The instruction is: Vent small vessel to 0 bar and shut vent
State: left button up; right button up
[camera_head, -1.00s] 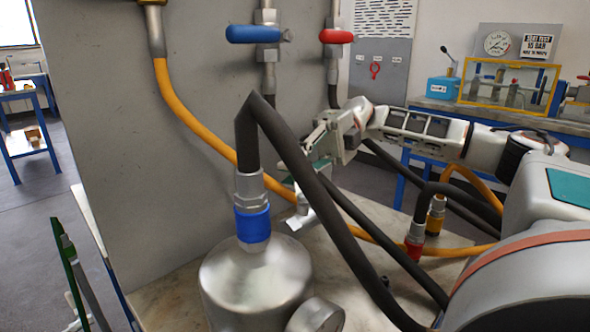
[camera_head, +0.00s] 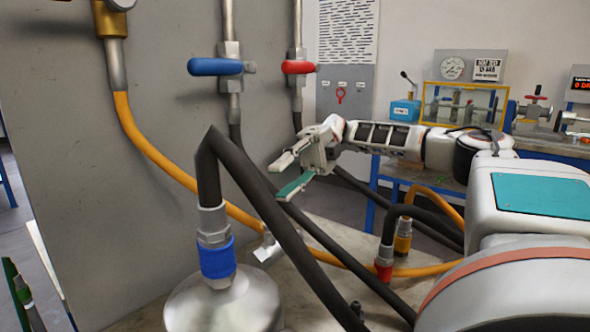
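A metal vessel (camera_head: 228,302) stands at the lower front, cut off by the bottom edge. A blue collar (camera_head: 217,258) and a black hose rise from its top. A small silver lever-like fitting (camera_head: 267,250) shows behind it, partly hidden by the hose; its setting cannot be told. On the grey panel, a blue-handled valve (camera_head: 216,67) and a red-handled valve (camera_head: 298,67) have their handles crosswise to the pipes. My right gripper (camera_head: 281,182) is open and empty, its fingers spread, above and right of the silver fitting and apart from it. My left gripper is not in view.
The thick black hose (camera_head: 262,182) crosses in front of the bench area near my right gripper. An orange hose (camera_head: 160,157) runs behind it. Red and orange hose fittings stand at right. A back bench holds a blue box (camera_head: 404,111) and a yellow-framed case (camera_head: 464,104).

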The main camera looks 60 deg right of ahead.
jog(key=shift+w+d+r, duration=0.1)
jog(key=shift+d+r, duration=0.05)
jog(key=shift+d, duration=0.95)
jog(key=shift+d+r, duration=0.15)
jog(key=shift+d, duration=0.9)
